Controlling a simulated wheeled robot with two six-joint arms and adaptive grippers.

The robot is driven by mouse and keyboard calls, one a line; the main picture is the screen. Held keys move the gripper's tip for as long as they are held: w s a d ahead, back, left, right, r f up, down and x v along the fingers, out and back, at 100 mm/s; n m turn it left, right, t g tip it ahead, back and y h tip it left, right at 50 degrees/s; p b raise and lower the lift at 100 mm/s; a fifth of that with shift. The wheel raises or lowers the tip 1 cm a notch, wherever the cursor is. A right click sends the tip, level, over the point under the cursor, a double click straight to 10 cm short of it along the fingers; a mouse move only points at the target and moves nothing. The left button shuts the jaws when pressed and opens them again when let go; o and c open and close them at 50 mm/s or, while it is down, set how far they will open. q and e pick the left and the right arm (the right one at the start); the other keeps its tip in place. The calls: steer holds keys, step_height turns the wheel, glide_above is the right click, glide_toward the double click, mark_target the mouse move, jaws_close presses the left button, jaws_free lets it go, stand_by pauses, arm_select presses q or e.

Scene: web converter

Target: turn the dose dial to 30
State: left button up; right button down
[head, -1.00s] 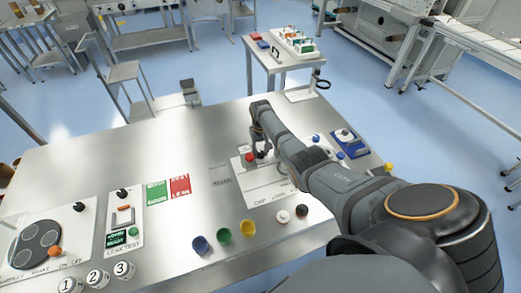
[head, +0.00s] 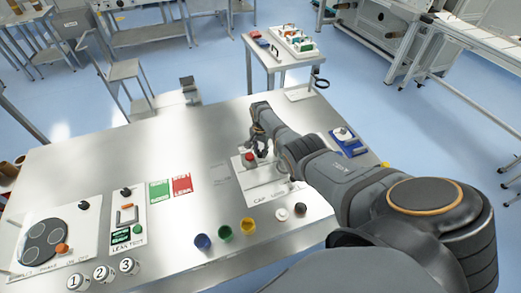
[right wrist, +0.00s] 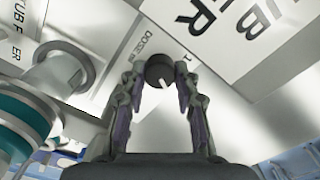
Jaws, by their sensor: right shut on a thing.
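The dose dial (right wrist: 161,71) is a small round dark knob with a white pointer mark, set in a pale panel face (right wrist: 130,62) lettered "DOSE". In the right wrist view it sits between the fingertips of my right gripper (right wrist: 161,84), which is shut on it. The white mark points down and slightly right in that picture. Parts of the scale are hidden or too small to read. In the head view my right gripper (head: 260,149) reaches down beside a red button (head: 249,157); the dial cannot be made out there. My left gripper is not in view.
The cap panel (head: 268,187) lies under my right arm. Blue (head: 203,241), green and yellow cups stand near the front edge. The leak test panel (head: 127,217) and a disc panel (head: 45,242) lie left. A blue pad (head: 349,143) is at right. The middle left is clear.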

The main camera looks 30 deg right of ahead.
mark_target(261, 152)
steer(key=shift+m, duration=1.1)
steer(key=c, duration=1)
jaws_free()
steer(key=shift+r, duration=0.15)
step_height(261, 152, up, 12)
steer(key=shift+f, duration=0.1)
steer(key=shift+f, duration=0.1)
